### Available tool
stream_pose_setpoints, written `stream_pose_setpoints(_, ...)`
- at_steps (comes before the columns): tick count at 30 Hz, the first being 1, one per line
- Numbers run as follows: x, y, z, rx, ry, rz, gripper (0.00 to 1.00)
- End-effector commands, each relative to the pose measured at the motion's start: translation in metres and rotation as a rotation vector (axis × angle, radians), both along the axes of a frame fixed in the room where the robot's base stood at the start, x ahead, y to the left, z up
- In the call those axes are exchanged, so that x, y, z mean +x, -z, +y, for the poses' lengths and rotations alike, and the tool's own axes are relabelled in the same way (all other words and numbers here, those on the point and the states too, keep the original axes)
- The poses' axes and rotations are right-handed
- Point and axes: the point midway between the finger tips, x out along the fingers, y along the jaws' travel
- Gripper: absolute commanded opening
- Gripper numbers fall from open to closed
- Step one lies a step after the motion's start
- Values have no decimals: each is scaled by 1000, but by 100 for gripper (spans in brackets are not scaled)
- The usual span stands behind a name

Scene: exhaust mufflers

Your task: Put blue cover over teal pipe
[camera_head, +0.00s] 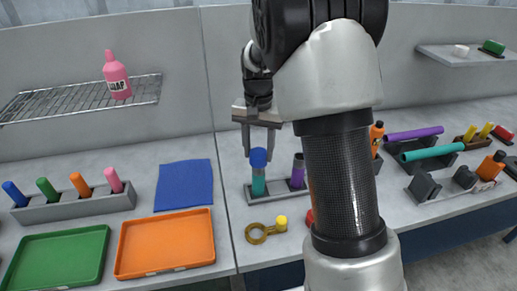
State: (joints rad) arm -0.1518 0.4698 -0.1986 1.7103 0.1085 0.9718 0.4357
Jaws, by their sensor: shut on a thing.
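The blue cover (258,158) is at the top end of the upright teal pipe (258,185). I cannot tell whether it is seated on the pipe or held just above it. My gripper (258,153) points down from above, with one finger on each side of the cover, and is shut on it. The teal pipe stands in the left part of a grey holder (277,193).
A dark-topped purple pipe (298,172) stands in the same holder, close to my arm. A yellow-knobbed ring tool (258,233) lies in front. Orange (120,270) and green trays (8,284) and a blue cloth (184,186) lie left. My arm hides part of the right side.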

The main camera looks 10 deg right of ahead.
Motion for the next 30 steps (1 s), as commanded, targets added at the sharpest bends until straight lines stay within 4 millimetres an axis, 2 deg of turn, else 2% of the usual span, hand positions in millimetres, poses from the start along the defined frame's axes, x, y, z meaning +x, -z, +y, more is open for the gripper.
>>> stream_pose_setpoints(30,0,21,0,0,0,1,22)
